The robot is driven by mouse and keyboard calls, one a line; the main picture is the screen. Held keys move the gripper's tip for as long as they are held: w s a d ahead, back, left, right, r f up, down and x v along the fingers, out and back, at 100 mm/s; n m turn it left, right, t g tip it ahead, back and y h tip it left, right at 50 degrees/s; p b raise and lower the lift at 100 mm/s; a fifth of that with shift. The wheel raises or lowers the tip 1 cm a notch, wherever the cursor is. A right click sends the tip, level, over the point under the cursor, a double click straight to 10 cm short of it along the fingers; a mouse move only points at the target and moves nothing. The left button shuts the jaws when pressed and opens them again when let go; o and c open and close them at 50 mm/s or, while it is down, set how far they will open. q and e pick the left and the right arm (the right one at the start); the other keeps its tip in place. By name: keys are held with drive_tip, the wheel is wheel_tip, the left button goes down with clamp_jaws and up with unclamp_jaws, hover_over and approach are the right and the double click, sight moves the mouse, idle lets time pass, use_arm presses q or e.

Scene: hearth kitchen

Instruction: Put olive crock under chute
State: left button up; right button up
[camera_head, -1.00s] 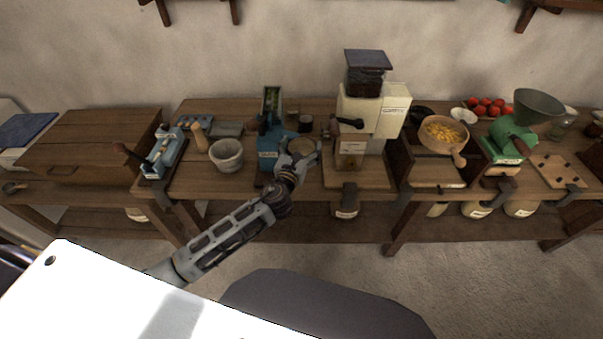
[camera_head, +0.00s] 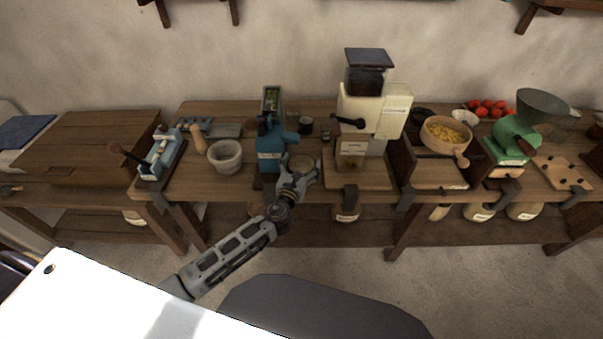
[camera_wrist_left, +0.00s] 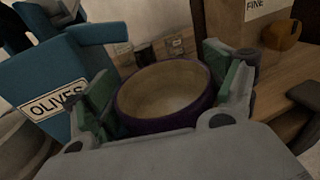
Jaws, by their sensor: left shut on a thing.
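My left gripper (camera_head: 302,174) is shut on a round dark purple crock with a pale tan inside (camera_head: 305,160). In the left wrist view the crock (camera_wrist_left: 165,92) sits upright between the two fingers (camera_wrist_left: 168,95) and looks empty. The blue olive machine (camera_head: 269,150) stands just left of the crock, with a hopper of green olives on top. Its OLIVES label shows in the left wrist view (camera_wrist_left: 57,101). A blue chute (camera_head: 288,136) sticks out on its right side, behind the crock. I cannot tell whether the crock touches the table. My right gripper is not in view.
A cream grinder (camera_head: 372,120) on a wooden base stands close to the right of the crock. A stone mortar (camera_head: 225,157) stands left of the blue machine. Small jars (camera_head: 306,125) stand behind the crock. The bench's front edge is near my gripper.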

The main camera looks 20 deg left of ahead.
sight(301, 171)
use_arm(q)
wheel_tip(301, 171, down, 3)
drive_tip(key=shift+b, duration=0.5)
drive_tip(key=shift+f, duration=0.5)
drive_tip(key=o, duration=1)
drive_tip(key=shift+f, duration=0.15)
drive_tip(key=shift+c, duration=0.2)
drive_tip(key=shift+s, duration=0.4)
drive_tip(key=shift+s+r, duration=0.2)
drive_tip(key=shift+s, duration=1.4)
drive_tip(key=s, duration=0.8)
drive_tip(key=shift+r+b, duration=0.3)
drive_tip(key=shift+b, duration=0.15)
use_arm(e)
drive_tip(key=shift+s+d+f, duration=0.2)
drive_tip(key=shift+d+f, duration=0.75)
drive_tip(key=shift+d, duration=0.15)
